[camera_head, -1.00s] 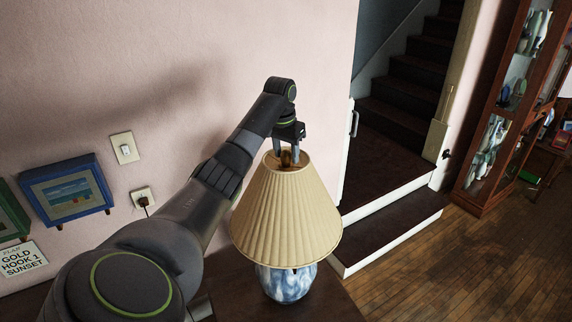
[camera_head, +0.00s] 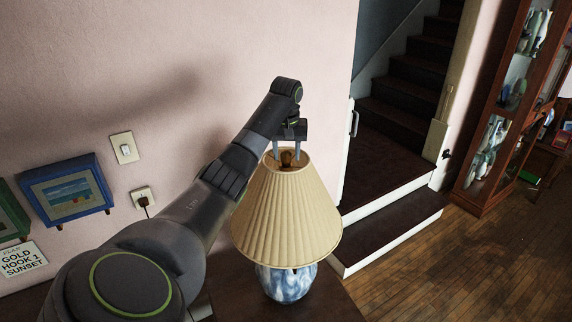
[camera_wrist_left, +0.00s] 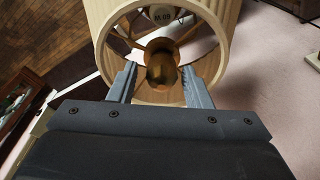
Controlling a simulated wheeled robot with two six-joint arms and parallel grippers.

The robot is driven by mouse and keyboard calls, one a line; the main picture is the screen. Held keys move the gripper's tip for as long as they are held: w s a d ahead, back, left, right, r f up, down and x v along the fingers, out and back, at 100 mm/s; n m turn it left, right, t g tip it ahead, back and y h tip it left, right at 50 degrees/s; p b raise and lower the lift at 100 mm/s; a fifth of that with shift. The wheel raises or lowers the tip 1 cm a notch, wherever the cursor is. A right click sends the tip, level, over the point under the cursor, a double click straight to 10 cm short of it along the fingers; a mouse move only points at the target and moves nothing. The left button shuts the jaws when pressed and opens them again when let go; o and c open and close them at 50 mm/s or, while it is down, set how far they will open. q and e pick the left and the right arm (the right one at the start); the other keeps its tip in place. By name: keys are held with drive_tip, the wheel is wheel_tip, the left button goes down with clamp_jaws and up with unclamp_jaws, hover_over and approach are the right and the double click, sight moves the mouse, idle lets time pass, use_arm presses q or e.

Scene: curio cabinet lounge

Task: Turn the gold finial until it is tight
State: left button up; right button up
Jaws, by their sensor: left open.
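The gold finial (camera_head: 286,157) stands at the top opening of the pleated beige lampshade (camera_head: 287,215). The lamp has a blue and white marbled base (camera_head: 287,284) on a dark table. My left gripper (camera_head: 286,149) points down over the shade's top. Its fingers are open, one on each side of the finial. In the left wrist view the finial (camera_wrist_left: 161,68) shows between the two fingers (camera_wrist_left: 160,82), with a gap on both sides. A bulb (camera_wrist_left: 164,14) shows inside the shade (camera_wrist_left: 232,12). My right gripper is not in view.
The pink wall (camera_head: 240,60) is close behind my left arm, with a light switch (camera_head: 124,148), a plugged outlet (camera_head: 143,197) and a blue-framed picture (camera_head: 66,190). Stairs (camera_head: 405,100) and a glass cabinet (camera_head: 497,130) stand to the right. Bare wooden floor (camera_head: 470,260) lies between.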

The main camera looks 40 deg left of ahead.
use_arm(q)
drive_tip(key=n, duration=0.3)
drive_tip(key=n+g, duration=0.1)
drive_tip(key=n, duration=0.3)
drive_tip(key=shift+y, duration=0.3)
drive_tip(key=n+g, duration=0.1)
drive_tip(key=n, duration=0.6)
drive_tip(key=shift+w, duration=0.1)
drive_tip(key=shift+a, duration=0.1)
